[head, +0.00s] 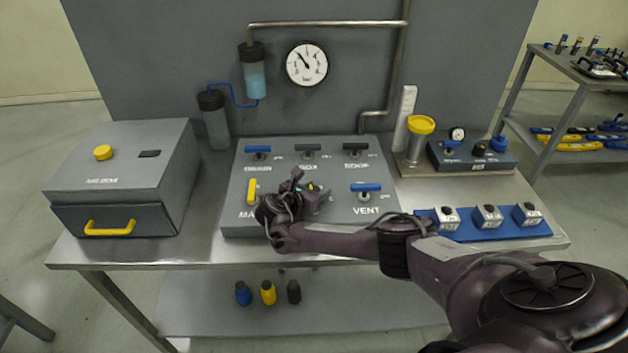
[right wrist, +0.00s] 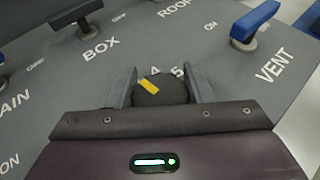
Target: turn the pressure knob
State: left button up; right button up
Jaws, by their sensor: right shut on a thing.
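A dark round knob (right wrist: 165,92) with a yellow pointer mark sits on the grey valve panel (head: 340,212). My right gripper (head: 305,198) reaches over the middle of the panel's front row. In the right wrist view, my right gripper (right wrist: 161,78) has one finger on each side of the knob and is shut on it. The yellow mark points to the upper left there. The knob's label is partly hidden. The round white gauge (head: 307,64) on the back wall has its needle toward the upper left. My left gripper is out of view.
Lever valves surround the knob: the yellow MAIN lever (head: 252,191), the blue VENT lever (head: 366,188) and a back row. A grey box (head: 125,165) stands left. A blue rack (head: 485,224) and a small gauge unit (head: 470,155) stand right.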

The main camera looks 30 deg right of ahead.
jog(key=shift+m+g, duration=0.6)
jog(key=shift+g, duration=0.1)
jog(key=shift+s, duration=0.15)
jog(key=o, duration=1)
jog(key=shift+f, duration=0.1)
jog(key=p+v, duration=0.1)
jog(key=v, duration=0.6)
jog(key=shift+a, duration=0.45)
